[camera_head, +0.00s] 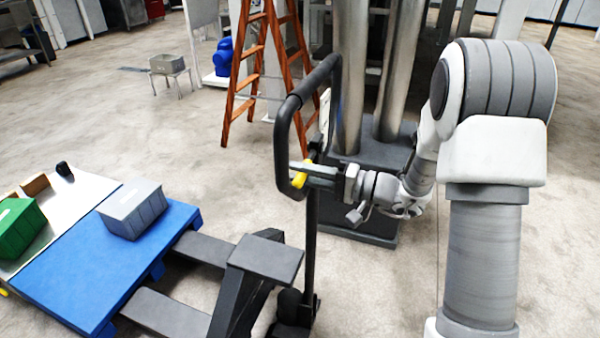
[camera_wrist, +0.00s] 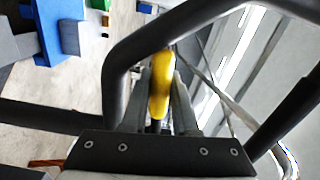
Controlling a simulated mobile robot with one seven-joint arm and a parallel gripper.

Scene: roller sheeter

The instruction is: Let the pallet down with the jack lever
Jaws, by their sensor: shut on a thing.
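The pallet jack's black looped handle (camera_head: 282,130) stands upright on its pole, and it also frames the wrist view (camera_wrist: 118,70). The yellow jack lever (camera_head: 299,181) sits inside the loop; in the wrist view the lever (camera_wrist: 160,85) lies between the fingers. My gripper (camera_head: 308,172) reaches in from the right and is shut on the lever. The blue pallet (camera_head: 95,290) lies at the lower left on the jack's dark forks (camera_head: 165,310). Its gap to the floor is hard to judge.
A grey bin (camera_head: 132,212) stands on the pallet. A green bin (camera_head: 18,228) sits on a metal surface beside it. An orange ladder (camera_head: 240,85) and large metal columns (camera_head: 349,75) stand behind the handle. Open floor lies at the middle left.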

